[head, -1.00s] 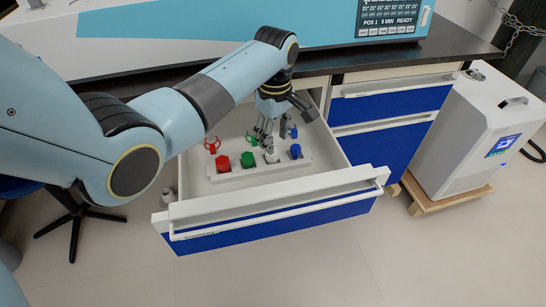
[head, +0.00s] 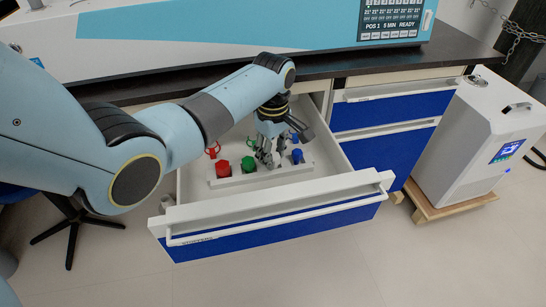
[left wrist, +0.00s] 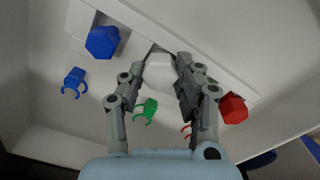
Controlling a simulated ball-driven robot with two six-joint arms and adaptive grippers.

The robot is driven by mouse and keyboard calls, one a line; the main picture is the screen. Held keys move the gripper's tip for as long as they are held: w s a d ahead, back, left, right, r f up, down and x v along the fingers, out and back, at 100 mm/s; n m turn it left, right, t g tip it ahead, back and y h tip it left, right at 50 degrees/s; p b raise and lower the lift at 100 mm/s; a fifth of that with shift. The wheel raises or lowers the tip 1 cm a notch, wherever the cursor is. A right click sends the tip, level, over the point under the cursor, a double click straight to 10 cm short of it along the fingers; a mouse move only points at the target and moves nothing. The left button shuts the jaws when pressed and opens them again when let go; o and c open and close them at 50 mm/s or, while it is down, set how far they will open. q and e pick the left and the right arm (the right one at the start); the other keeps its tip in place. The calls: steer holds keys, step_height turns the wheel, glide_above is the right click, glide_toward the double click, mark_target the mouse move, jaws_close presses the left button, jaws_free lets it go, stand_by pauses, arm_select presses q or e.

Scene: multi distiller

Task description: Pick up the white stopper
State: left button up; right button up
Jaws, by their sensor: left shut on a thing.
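The white stopper (left wrist: 160,73) is between the fingers of my left gripper (left wrist: 158,68) in the left wrist view. The fingers are shut on its sides. In the head view my left gripper (head: 268,157) reaches down into the open drawer and hides most of the white stopper. The gripper is between the green stopper (head: 248,163) and the blue stopper (head: 297,156), over the white rack (head: 240,179). I cannot tell whether the white stopper is still seated in the rack. My right gripper is in neither view.
A red stopper (head: 223,168) stands at the left end of the rack. Red (head: 213,150), green (head: 251,142) and blue (left wrist: 74,80) clips lie behind the row. The drawer's front wall (head: 270,198) is near, and the countertop (head: 320,65) overhangs behind.

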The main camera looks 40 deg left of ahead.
mark_target(275, 157)
arm_select(q)
steer(key=shift+r, duration=0.45)
steer(key=r, duration=0.1)
steer(key=r+p, duration=0.2)
steer(key=r, duration=0.1)
steer(key=shift+d, duration=0.35)
steer(key=s+d+r+p, duration=0.3)
steer(key=d+r, duration=0.3)
steer(key=d, duration=0.4)
steer(key=shift+s+d+r, duration=0.15)
steer(key=shift+d+r, duration=0.05)
